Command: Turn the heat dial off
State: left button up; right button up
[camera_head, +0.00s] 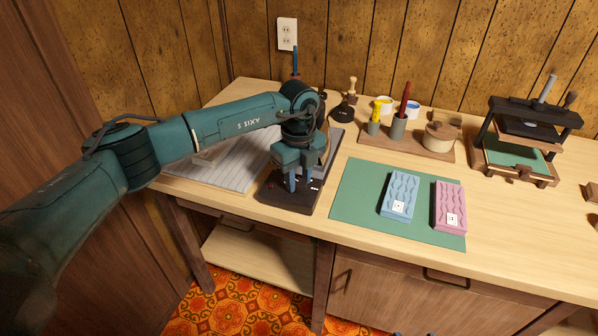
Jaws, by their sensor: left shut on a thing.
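A dark unit with a flat base (287,200) stands near the front edge of the worktable, with a small red spot at its left front. My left gripper (302,186) points down over this base, its two blue fingers close together and shut on a small part there. That part sits where a dial could be, but the fingers hide it, so I cannot read its setting. Two small bluish tips at the bottom edge may belong to my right gripper (414,334); they are too cut off to tell.
A green mat (352,203) holds a blue block (400,190) and a pink block (450,200). Behind it, a wooden tray (376,139) carries tools and a round pot (440,137). A dark press (528,120) stands at right. Striped sheets (225,165) lie left of the dark unit.

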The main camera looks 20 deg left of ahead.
aim_at(298, 182)
pick_arm(q)
jog(key=shift+r+n+p, duration=0.1)
jog(key=shift+n+p, duration=0.2)
jog(key=shift+n, duration=0.5)
jog(key=o, duration=1)
jog(key=shift+c, duration=0.2)
notch_tip(298, 182, up, 13)
